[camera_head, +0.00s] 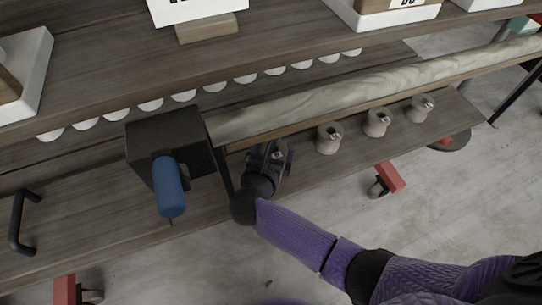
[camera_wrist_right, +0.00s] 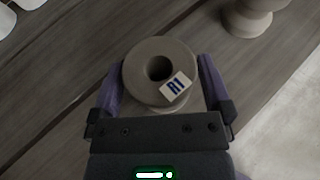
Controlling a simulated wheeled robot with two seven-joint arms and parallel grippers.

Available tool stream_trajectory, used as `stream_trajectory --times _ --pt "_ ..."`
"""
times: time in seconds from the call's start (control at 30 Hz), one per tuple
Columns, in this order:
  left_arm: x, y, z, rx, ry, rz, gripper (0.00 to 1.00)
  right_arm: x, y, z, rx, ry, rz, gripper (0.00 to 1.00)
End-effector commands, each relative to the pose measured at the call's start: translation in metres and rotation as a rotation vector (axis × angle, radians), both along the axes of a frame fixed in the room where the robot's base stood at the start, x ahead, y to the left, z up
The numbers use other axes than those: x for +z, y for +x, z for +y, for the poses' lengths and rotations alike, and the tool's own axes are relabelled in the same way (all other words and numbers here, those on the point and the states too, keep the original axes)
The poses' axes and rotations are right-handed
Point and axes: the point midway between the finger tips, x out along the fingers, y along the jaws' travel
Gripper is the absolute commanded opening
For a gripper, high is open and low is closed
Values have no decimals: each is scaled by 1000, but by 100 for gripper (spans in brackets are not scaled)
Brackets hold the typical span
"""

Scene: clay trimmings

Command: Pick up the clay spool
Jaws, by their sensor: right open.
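A grey-brown clay spool (camera_wrist_right: 148,60) with a round hole and a white tag reading "R1" stands between the two purple fingers of my right gripper (camera_wrist_right: 162,84) in the right wrist view. The fingers are open, one on each side of it; I cannot tell whether either touches it. In the head view my right gripper (camera_head: 270,158) reaches down over the lower wooden shelf, and it mostly hides this spool. More similar spools stand in a row to its right: one close by (camera_head: 328,138), one in the middle (camera_head: 376,122) and one farthest (camera_head: 420,108). My left gripper is not in view.
A black box (camera_head: 172,135) with a blue cylinder (camera_head: 169,186) stands just left of my right gripper. A long pale clay-like slab (camera_head: 380,83) runs behind the spools. White cups (camera_head: 151,104) line the back. A black handle (camera_head: 18,222) is at the far left.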

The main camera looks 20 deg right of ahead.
Motion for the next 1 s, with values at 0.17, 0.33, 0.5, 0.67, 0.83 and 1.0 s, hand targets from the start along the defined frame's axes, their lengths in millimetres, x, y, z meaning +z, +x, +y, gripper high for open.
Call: stream_trajectory --times 0.17,0.33,0.5,0.67,0.83,1.0 --pt "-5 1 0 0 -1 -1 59 -4 8 -6 -1 0 2 100" --pt "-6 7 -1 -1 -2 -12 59 -3 7 -6 -1 0 2 89" --pt "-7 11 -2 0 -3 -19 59 -3 7 -5 -1 -1 1 53" --pt "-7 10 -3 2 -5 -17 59 -3 7 -5 0 -2 1 20" --pt "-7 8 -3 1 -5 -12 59 -3 7 -5 -1 -2 0 10" --pt "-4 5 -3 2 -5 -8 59 0 7 -5 0 -1 0 10"
